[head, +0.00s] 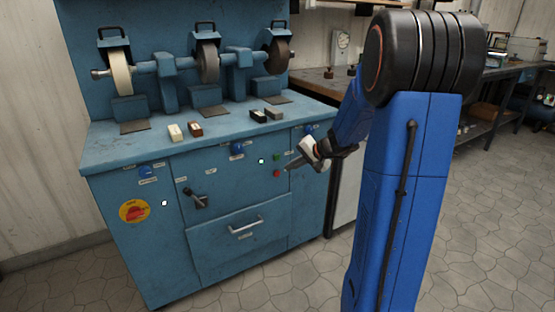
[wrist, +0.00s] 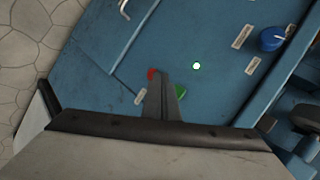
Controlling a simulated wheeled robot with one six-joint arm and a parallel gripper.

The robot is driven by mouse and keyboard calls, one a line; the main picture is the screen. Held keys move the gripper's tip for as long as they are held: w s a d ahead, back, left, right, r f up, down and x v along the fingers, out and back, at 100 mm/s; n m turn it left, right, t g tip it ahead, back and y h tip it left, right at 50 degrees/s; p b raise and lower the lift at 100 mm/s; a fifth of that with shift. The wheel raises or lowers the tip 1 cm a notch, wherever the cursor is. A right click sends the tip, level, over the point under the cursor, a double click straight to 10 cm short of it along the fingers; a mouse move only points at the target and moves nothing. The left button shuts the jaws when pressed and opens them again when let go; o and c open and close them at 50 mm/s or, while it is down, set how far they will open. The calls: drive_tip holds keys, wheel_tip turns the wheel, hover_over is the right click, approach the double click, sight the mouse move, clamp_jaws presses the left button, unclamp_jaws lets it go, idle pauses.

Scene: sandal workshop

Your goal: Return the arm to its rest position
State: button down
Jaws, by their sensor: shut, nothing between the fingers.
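My arm rises at the right in the head view and bends down toward the front panel of a blue grinding machine (head: 235,180). My gripper (head: 288,167) is in front of the panel, just right of a green button (head: 276,158) and a red button (head: 277,173). In the wrist view my gripper (wrist: 159,78) is shut and empty, its fingers together. There the fingers partly cover the red button (wrist: 151,74) and the green button (wrist: 180,91). A small lit lamp (wrist: 196,65) shows beside them. I cannot tell whether the fingertips touch the panel.
Grinding wheels (head: 208,62) stand on the machine top, with small light and dark blocks (head: 175,132) in front. A lever (head: 196,199), drawer handle (head: 245,228) and blue knobs (head: 238,149) stick out of the front. A workbench (head: 480,90) stands behind right. Floor (head: 480,240) at right is clear.

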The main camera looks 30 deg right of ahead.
drive_tip(key=s+a+r+n+g, duration=0.2)
drive_tip(key=s+a+r+n, duration=0.1)
drive_tip(key=s+a, duration=0.6)
drive_tip(key=s+a+r+n+g, duration=0.1)
drive_tip(key=s+a+r+n, duration=0.2)
drive_tip(key=s+a, duration=0.55)
drive_tip(key=s+a+n+g+h, duration=0.1)
drive_tip(key=s+n+h, duration=0.3)
drive_tip(key=s, duration=1.6)
drive_tip(key=shift+a+n, duration=0.3)
drive_tip(key=shift+a, duration=0.05)
drive_tip(key=shift+s, duration=0.1)
